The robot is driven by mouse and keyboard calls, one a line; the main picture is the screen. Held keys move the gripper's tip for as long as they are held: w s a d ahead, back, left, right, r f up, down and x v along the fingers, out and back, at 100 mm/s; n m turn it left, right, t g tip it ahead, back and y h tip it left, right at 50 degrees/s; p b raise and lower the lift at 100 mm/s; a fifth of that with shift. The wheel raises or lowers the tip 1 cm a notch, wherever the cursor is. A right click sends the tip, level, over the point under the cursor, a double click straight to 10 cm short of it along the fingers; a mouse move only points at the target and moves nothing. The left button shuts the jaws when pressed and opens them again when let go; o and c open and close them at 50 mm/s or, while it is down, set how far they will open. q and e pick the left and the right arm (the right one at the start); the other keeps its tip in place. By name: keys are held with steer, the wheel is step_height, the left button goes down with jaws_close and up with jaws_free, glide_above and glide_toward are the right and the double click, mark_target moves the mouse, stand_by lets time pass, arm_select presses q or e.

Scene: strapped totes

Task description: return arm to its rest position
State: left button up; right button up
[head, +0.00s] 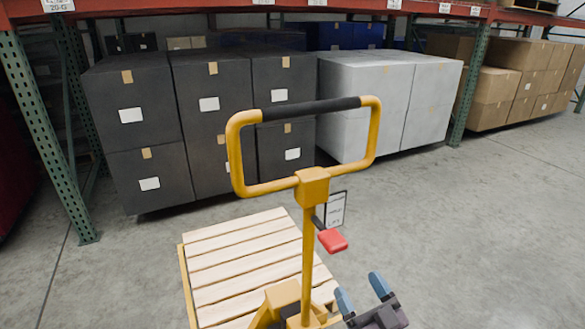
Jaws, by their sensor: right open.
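My right gripper (362,293) shows at the bottom of the head view, right of centre. Its two blue fingertips stand apart with nothing between them. It appears to the right of the yellow pallet jack's post (308,250) and below the red lever (332,240). I cannot tell its exact distance from the post. Most of my right arm is outside the picture. My left gripper is not in view.
The jack's looped handle (370,135) rises in the middle. A wooden pallet (235,255) lies behind its post. Dark boxes (130,115), white boxes (430,95) and brown cartons (495,85) stand under the rack. The concrete floor (480,220) at right is clear.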

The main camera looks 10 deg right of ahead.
steer(key=s+d+f+m+g+h+p, duration=0.1)
steer(key=s+d+f+g+h, duration=0.2)
steer(key=s+f, duration=0.4)
steer(key=s+d+f+m+g+h+p, duration=0.1)
steer(key=s+d+f+g+h, duration=0.3)
steer(key=s, duration=1)
step_height(320, 180, down, 4)
steer(key=d+g+p, duration=0.1)
steer(key=d+g, duration=0.1)
steer(key=g, duration=0.1)
steer(key=shift+s+f+g, duration=0.25)
steer(key=shift+s+g, duration=0.05)
steer(key=shift+s, duration=0.1)
stand_by(0.3)
